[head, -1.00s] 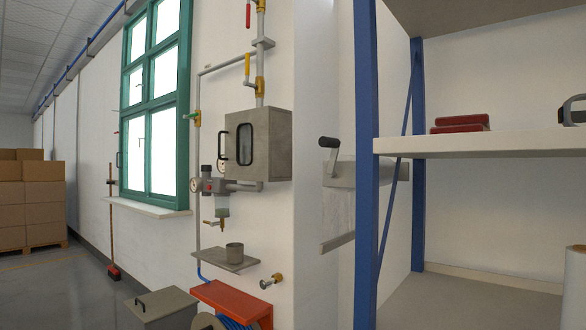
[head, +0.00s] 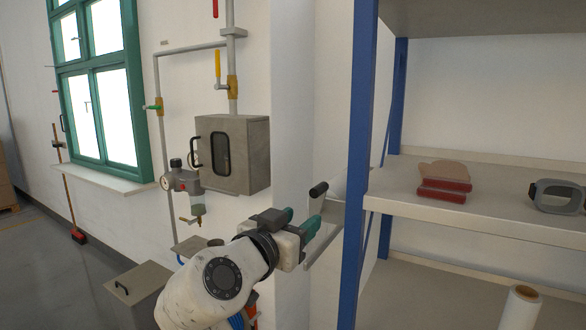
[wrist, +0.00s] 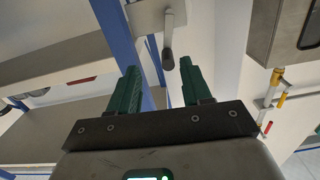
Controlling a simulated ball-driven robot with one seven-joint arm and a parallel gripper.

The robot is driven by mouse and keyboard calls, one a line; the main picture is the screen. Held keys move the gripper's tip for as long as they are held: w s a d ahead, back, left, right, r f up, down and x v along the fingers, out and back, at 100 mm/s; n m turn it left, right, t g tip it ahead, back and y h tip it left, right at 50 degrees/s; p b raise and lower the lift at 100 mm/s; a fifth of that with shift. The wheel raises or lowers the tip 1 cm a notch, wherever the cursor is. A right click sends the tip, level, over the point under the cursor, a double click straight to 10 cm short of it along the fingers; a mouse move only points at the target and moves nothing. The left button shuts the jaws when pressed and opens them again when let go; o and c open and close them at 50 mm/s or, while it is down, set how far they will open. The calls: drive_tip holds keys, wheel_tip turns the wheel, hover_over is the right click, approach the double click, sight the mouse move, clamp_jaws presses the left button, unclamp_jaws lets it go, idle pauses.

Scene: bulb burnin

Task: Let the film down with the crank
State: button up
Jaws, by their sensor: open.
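The crank has a black grip (head: 318,189), which shows just above my gripper (head: 300,221) in the head view. It is on a grey roller box (head: 338,188) on the wall beside the blue rack post. My gripper is open and empty, and its green fingers point towards the crank. In the wrist view the crank's grip (wrist: 168,59) hangs from its arm, ahead of the gap between the fingertips (wrist: 160,75), apart from them. The box (wrist: 148,17) is above it there. The film below the box is mostly hidden by my gripper in the head view; its bottom bar (head: 322,247) shows partly.
A grey cabinet (head: 252,155), pipes and a filter unit (head: 184,178) are on the wall to the left.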

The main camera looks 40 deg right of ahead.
sight(313, 194)
drive_tip(key=w+d+p, duration=0.1)
drive_tip(key=d, duration=0.2)
drive_tip(key=w+d+r+p, duration=0.1)
drive_tip(key=w+d, duration=0.1)
drive_tip(key=d, duration=0.1)
drive_tip(key=w+d+r+p, duration=0.1)
drive_tip(key=d, duration=0.2)
drive_tip(key=shift+w+d+r, duration=0.15)
drive_tip(key=shift+w+r, duration=0.05)
drive_tip(key=shift+c, duration=0.5)
clamp_jaws()
